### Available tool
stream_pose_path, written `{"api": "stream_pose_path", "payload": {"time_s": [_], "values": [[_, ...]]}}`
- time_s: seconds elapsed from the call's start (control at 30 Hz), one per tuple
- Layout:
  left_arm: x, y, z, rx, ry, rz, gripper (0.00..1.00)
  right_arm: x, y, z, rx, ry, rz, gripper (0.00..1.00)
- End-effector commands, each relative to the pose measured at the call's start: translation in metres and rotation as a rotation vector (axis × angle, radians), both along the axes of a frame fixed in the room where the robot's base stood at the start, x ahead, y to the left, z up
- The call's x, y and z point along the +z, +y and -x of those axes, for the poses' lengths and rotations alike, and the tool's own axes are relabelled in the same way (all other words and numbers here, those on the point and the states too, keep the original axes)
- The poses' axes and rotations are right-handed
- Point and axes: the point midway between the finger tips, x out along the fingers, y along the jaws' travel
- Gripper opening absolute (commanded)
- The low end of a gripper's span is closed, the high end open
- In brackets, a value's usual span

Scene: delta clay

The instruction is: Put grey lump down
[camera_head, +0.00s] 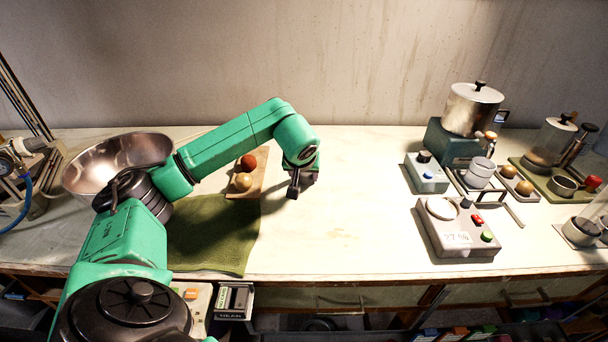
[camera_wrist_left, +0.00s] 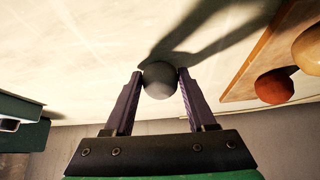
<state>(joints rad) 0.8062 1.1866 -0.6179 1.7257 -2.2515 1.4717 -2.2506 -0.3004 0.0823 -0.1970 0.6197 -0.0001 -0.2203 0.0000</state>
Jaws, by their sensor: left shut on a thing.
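The grey lump (camera_wrist_left: 160,80) is a round ball between the two fingers of my left gripper (camera_wrist_left: 158,84) in the left wrist view. The fingers are shut on it from both sides. A dark shadow lies beside the lump on the table. I cannot tell whether the lump touches the surface. My right gripper is not in view.
A wooden board (camera_head: 257,187) holds a red-brown ball (camera_head: 249,161) and a tan ball (camera_head: 243,181). A green cloth (camera_head: 210,235) and a metal bowl (camera_head: 120,160) are at left. A scale (camera_head: 458,228) and a pot (camera_head: 471,108) stand at right. The middle table is clear.

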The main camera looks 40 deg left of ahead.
Motion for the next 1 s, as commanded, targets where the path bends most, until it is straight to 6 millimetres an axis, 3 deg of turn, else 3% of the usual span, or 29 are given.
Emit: {"api": "stream_pose_path", "payload": {"time_s": [0.2,0.23,0.3,0.7,1.0], "values": [[-0.003,0.0,0.0,0.0,0.0,0.0,0.0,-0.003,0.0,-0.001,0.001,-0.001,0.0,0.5],[-0.003,0.0,0.0,0.0,0.0,0.0,0.6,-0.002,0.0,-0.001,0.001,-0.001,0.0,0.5],[-0.003,0.0,0.0,0.0,0.0,0.0,0.86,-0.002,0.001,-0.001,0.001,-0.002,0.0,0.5],[0.005,-0.001,0.001,-0.001,-0.001,0.0,0.86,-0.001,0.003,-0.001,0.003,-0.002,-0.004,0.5],[0.069,-0.023,0.036,-0.002,-0.006,-0.001,0.86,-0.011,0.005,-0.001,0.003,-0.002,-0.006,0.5]]}}
